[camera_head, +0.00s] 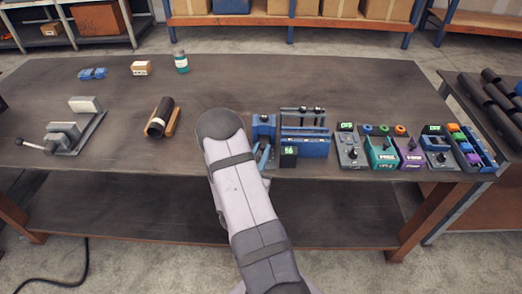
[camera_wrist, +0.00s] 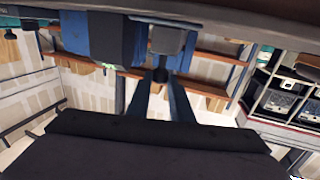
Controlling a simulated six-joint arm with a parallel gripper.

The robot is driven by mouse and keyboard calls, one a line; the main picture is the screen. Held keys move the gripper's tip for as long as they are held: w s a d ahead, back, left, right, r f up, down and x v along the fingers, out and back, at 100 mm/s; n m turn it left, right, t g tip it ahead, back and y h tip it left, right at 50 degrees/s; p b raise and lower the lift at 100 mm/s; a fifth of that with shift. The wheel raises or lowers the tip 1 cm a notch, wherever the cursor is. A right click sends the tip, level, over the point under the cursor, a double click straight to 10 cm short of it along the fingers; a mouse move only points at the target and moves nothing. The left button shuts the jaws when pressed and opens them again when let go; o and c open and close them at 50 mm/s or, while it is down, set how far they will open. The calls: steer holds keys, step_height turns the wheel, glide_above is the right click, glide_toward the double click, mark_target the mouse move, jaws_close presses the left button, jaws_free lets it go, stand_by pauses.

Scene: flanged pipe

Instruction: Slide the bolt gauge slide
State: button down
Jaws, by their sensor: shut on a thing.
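The bolt gauge appears to be the blue device (camera_head: 264,130) with a dark display reading 56 (camera_head: 289,151), just right of my arm on the bench. In the wrist view a blue body (camera_wrist: 90,38) and a grey block (camera_wrist: 172,42) hang at the top, probably parts of the same gauge. My gripper (camera_wrist: 160,80) has its two fingers on either side of a small dark knob (camera_wrist: 159,75) below the grey block, shut on it. I take this knob to be the slide's handle. In the head view my arm hides most of the contact.
A blue rack (camera_head: 305,145) stands close right of the gauge, followed by control boxes (camera_head: 384,152). The back-right bench surface (camera_head: 340,80) is clear.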

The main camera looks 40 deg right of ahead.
steer(key=c, duration=1.6)
jaws_free()
steer(key=shift+s+a+f, duration=0.15)
steer(key=shift+c, duration=0.2)
steer(key=shift+o, duration=0.3)
steer(key=shift+a, duration=0.1)
steer(key=b+v, duration=0.2)
steer(key=v, duration=0.5)
steer(key=shift+b, duration=0.35)
steer(key=shift+s, duration=0.1)
